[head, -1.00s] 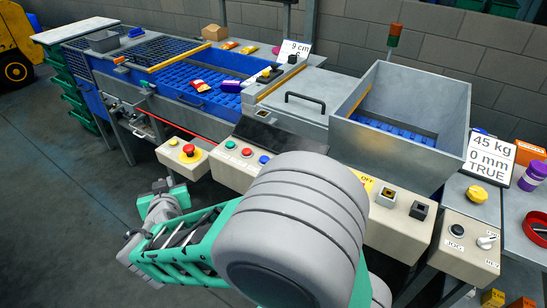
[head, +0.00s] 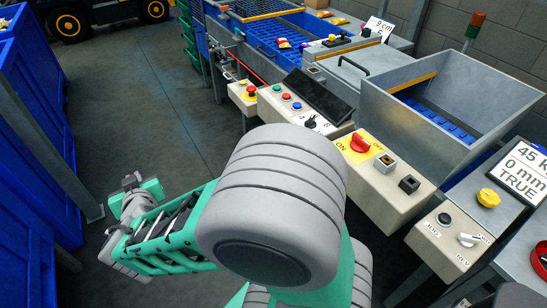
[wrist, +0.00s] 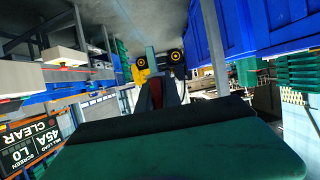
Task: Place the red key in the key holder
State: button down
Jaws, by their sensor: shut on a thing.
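In the wrist view my gripper (wrist: 156,108) is shut on a small red piece (wrist: 155,92), most likely the red key; its shape is hard to make out between the dark jaws. A large dark green part of my own arm fills the lower half of that view. In the head view my arm reaches to the left, over open floor and away from the machine; the fingertips and key cannot be made out there. On the beige control panel sit a grey socket with a square opening (head: 385,163) and a black square socket (head: 409,185); I cannot tell which is the key holder.
An emergency stop (head: 250,92) and a button panel (head: 290,103) are farther left. Blue crates (head: 25,150) stand at far left. Grey floor (head: 160,95) between crates and machine is clear.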

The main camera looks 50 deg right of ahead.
aim_at(407, 187)
jog(key=z, duration=0.1)
jog(key=k, duration=1.15)
jog(key=z, duration=0.6)
